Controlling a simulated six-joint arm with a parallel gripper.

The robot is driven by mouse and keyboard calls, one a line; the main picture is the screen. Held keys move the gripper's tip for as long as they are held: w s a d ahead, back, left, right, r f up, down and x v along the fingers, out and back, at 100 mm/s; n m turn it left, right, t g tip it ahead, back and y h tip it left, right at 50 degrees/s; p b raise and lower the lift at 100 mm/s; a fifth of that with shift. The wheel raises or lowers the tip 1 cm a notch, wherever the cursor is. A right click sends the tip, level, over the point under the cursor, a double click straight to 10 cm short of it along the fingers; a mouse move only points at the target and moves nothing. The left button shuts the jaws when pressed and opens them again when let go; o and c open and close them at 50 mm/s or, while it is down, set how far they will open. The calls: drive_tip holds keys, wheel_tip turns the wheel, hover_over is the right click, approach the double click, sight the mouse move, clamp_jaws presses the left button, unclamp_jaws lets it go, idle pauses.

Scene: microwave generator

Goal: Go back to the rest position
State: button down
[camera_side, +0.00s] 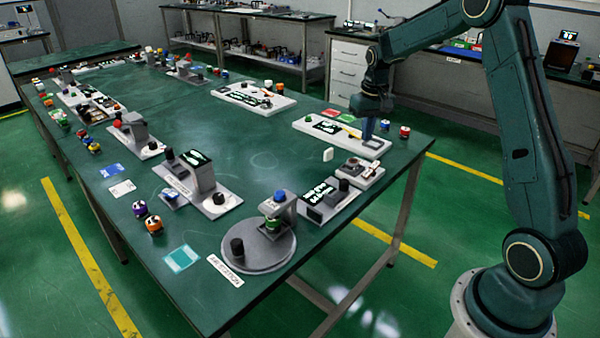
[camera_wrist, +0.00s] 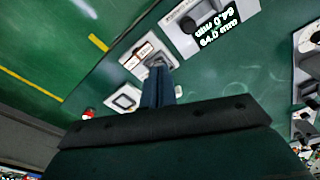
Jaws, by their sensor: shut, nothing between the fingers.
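My gripper (camera_side: 367,127) points down over the right side of the green table, beside a white board with a small display (camera_side: 343,133). In the wrist view its blue fingers (camera_wrist: 158,85) are together, with nothing seen between them. They reach over a pale block (camera_wrist: 147,57) on the table. From the side view I cannot tell exactly how high the fingertips are above the table.
The green table (camera_side: 250,110) bears several instrument stations, including a round grey platform (camera_side: 262,262) at the front. Small red and blue pieces (camera_side: 404,131) stand right of my gripper. A drawer cabinet (camera_side: 349,70) stands behind. Above the table is free room.

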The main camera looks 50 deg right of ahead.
drive_tip(key=s+a+r+n+t, duration=0.2)
drive_tip(key=s+a+r, duration=0.8)
drive_tip(key=a+r, duration=0.35)
drive_tip(key=s+a+n+t, duration=0.1)
drive_tip(key=s+a, duration=0.4)
drive_tip(key=s, duration=0.3)
drive_tip(key=s+a+n+t, duration=0.1)
drive_tip(key=s+a+n, duration=0.1)
drive_tip(key=s+a, duration=0.3)
drive_tip(key=s, duration=0.3)
drive_tip(key=shift+s+a+t, duration=0.15)
drive_tip(key=shift+s+t, duration=0.2)
drive_tip(key=shift+t, duration=0.05)
